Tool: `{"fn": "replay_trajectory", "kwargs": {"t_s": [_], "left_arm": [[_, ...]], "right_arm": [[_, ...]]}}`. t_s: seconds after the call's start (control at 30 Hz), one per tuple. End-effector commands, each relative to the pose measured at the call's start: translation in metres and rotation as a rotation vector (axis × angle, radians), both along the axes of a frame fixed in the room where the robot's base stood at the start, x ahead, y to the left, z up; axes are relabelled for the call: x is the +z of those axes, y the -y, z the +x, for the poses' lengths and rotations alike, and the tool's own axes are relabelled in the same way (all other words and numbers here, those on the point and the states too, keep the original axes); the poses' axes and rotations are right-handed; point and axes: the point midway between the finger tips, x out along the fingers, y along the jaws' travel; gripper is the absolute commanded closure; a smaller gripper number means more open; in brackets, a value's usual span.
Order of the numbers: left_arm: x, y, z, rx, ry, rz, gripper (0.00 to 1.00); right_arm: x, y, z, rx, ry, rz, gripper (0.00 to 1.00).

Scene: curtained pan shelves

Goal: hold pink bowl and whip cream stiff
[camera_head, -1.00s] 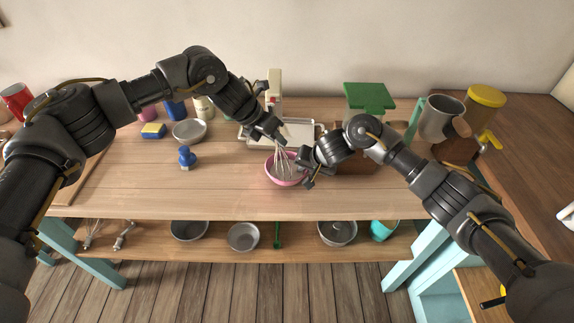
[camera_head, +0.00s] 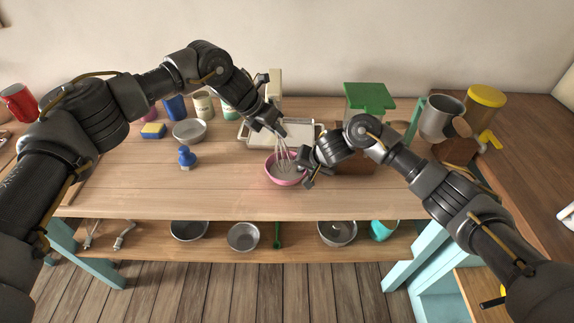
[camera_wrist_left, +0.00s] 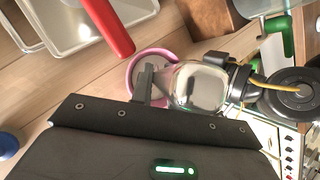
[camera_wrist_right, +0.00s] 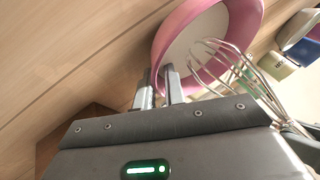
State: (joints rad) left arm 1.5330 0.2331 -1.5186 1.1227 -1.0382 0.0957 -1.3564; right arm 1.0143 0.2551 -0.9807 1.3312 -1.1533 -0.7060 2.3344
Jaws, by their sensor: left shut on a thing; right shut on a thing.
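The pink bowl (camera_head: 287,182) stands on the wooden table in front of a metal tray, with pale cream inside. It also shows in the left wrist view (camera_wrist_left: 134,68) and the right wrist view (camera_wrist_right: 168,40). My right gripper (camera_head: 306,172) is shut on the bowl's rim at its right side; its fingers (camera_wrist_right: 159,88) meet the rim in the right wrist view. My left gripper (camera_head: 272,124) is above the bowl, shut on the wire whisk (camera_head: 284,152). The whisk's wires (camera_wrist_right: 235,75) reach down into the bowl. The whisk's handle is mostly hidden by the gripper.
The metal tray (camera_head: 250,132) lies behind the bowl. A brown box (camera_head: 352,160) stands close right, behind my right arm. A grey bowl (camera_head: 190,131), a blue-handled stamp (camera_head: 187,158) and a sponge (camera_head: 153,130) are to the left. The front table middle is clear.

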Motion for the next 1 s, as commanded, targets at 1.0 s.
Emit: {"fn": "replay_trajectory", "kwargs": {"t_s": [1.0], "left_arm": [[-0.001,0.016,-0.031,-0.002,-0.004,0.000,1.00]], "right_arm": [[0.001,0.000,0.001,-0.004,0.003,0.003,1.00]]}}
